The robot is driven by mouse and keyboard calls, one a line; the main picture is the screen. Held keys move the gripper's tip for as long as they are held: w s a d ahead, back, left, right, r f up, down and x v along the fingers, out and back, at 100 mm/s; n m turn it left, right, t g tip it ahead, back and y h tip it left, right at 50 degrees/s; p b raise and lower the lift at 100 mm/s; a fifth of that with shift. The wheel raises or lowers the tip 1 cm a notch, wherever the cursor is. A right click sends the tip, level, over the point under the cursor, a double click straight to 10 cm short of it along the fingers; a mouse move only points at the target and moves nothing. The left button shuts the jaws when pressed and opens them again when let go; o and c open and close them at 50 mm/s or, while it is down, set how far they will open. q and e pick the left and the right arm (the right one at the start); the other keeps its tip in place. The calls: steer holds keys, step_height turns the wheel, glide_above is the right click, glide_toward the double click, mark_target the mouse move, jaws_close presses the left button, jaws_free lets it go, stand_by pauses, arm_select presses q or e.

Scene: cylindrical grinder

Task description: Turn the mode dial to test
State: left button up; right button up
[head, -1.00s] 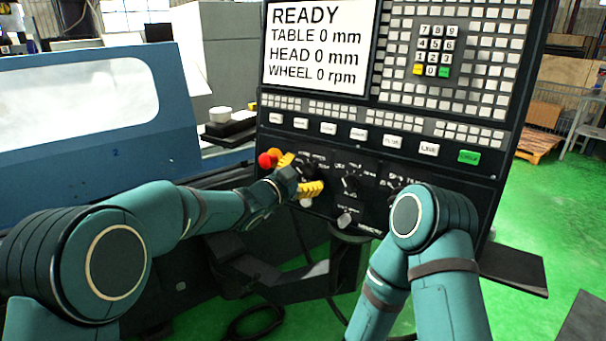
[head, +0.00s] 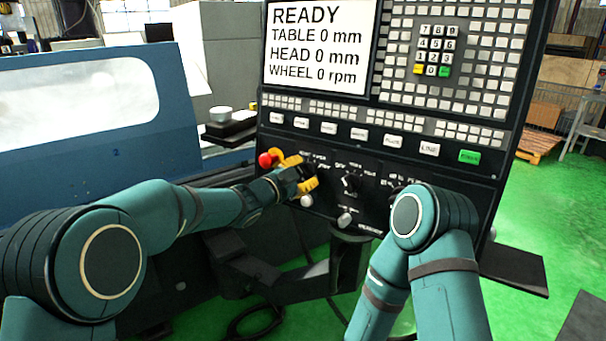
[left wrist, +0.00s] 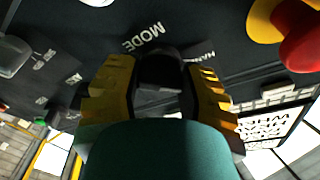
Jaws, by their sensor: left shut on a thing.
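The mode dial (left wrist: 160,66) is a dark knob on the black control panel (head: 385,205), beside the printed word MODE in the left wrist view. My left gripper (left wrist: 160,92) has its yellow fingers on both sides of the dial and is shut on it. In the head view my left gripper (head: 304,174) is at the panel's left part and mostly hides the dial. The dial's pointer and the test mark cannot be made out. My right arm shows, but its gripper is out of view.
A red button (head: 265,160) on a yellow base sits just left of the gripper. Another dark dial (head: 350,182) and pale knobs (head: 345,219) are to the right and below. The screen (head: 318,48) reads READY. A blue machine cover (head: 75,120) stands left.

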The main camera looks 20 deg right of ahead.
arm_select(q)
steer(key=m+g, duration=0.1)
steer(key=m, duration=0.5)
steer(key=shift+r+p, duration=0.2)
steer(key=shift+p, duration=0.2)
steer(key=m+g+y+p, duration=0.1)
steer(key=m, duration=0.5)
steer(key=shift+m, duration=0.3)
steer(key=m+y, duration=0.1)
steer(key=m, duration=0.3)
steer(key=shift+r, duration=0.1)
steer(key=m+y, duration=0.1)
steer(key=m, duration=0.3)
steer(key=shift+d+m, duration=0.1)
steer(key=shift+m, duration=0.3)
steer(key=o, duration=1.2)
